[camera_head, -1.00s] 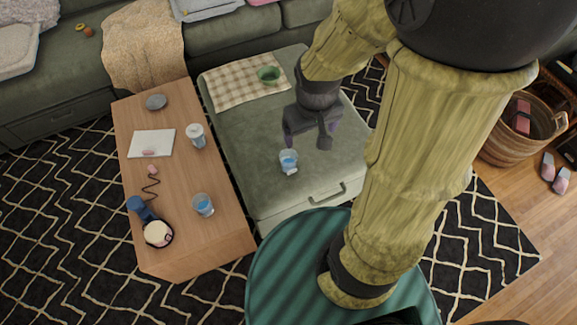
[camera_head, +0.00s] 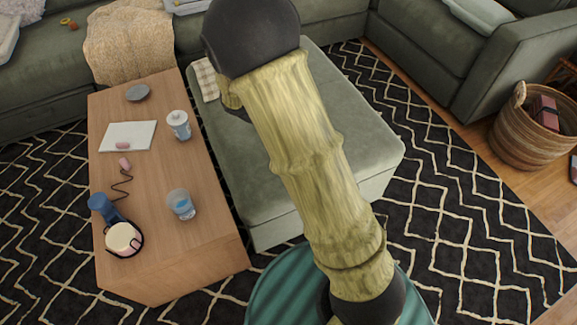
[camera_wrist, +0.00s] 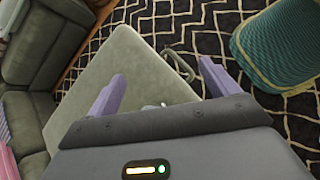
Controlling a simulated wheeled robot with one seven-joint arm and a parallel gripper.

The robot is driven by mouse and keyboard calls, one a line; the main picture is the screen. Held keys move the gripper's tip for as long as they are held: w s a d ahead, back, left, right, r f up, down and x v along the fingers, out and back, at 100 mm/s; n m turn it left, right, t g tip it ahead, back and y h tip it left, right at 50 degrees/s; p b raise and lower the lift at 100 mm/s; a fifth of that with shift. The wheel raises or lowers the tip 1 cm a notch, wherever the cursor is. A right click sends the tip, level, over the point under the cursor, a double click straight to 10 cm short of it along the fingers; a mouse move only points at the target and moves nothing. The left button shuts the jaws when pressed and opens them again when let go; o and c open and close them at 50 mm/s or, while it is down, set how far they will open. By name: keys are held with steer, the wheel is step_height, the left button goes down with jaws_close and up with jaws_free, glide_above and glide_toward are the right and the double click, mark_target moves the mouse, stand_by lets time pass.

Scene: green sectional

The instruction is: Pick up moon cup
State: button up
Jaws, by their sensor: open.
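I cannot tell by sight which cup is the moon cup. A clear cup with blue (camera_head: 181,204) stands on the wooden table's right side, and a white cup (camera_head: 178,125) stands farther back. The similar blue-and-white cup seen earlier on the green ottoman (camera_head: 375,145) is hidden behind my arm in the head view. In the wrist view my gripper (camera_wrist: 162,69) is open, its purple fingers spread above the ottoman (camera_wrist: 130,55). A small pale object (camera_wrist: 155,106) barely shows at the gripper body's edge; I cannot tell what it is.
The wooden table (camera_head: 150,255) also holds a white sheet (camera_head: 112,136), a grey disc (camera_head: 138,93) and blue headphones or similar gear (camera_head: 104,207). A wicker basket (camera_head: 515,140) stands at right. The ottoman's right part is clear.

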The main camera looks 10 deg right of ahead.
steer(key=w+a+f+n+t+h+b, duration=0.5)
steer(key=w+a+f+n+h+b, duration=0.2)
steer(key=w+f+b, duration=0.3)
step_height(320, 180, down, 4)
steer(key=a+h+b, duration=0.1)
steer(key=b, duration=0.5)
steer(key=shift+w+a+r+t, duration=0.15)
steer(key=shift+a+t, duration=0.05)
steer(key=shift+t, duration=0.2)
steer(key=shift+h, duration=0.3)
step_height(320, 180, down, 8)
steer(key=b, duration=0.4)
steer(key=shift+b, duration=0.4)
steer(key=shift+d+f, duration=0.25)
steer(key=shift+d, duration=0.05)
steer(key=shift+w+d+r, duration=0.15)
steer(key=shift+d+r, duration=0.05)
steer(key=shift+d, duration=0.15)
